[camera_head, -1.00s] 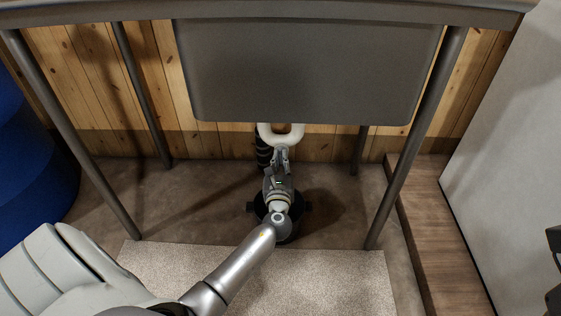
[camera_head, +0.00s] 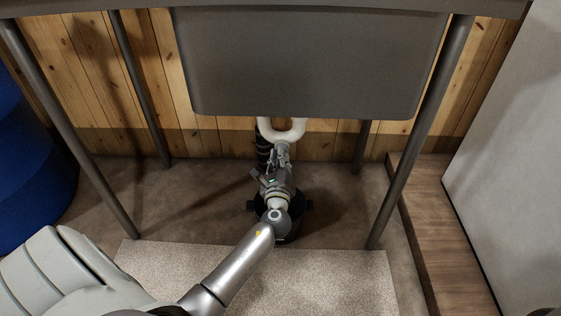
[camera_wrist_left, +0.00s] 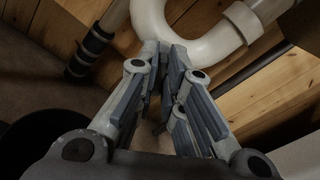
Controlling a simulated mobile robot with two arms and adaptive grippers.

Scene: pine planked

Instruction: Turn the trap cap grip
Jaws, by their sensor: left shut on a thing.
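The white trap pipe (camera_head: 298,130) hangs as a U-bend below the sink. It also shows at the top of the left wrist view (camera_wrist_left: 205,50). My left gripper (camera_head: 281,150) reaches in from below, its fingertips at the bottom of the bend. In the left wrist view, the fingers (camera_wrist_left: 166,50) converge just under the bend, shut on the trap cap grip. The grip itself is hidden between the fingers. My right gripper cannot be made out.
A grey sink basin (camera_head: 310,65) hangs above, between metal legs (camera_head: 415,140). A black ribbed hose (camera_head: 263,150) stands close left of the trap. A black bucket (camera_head: 290,232) is below my left gripper. A pale mat (camera_head: 330,275) lies in front.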

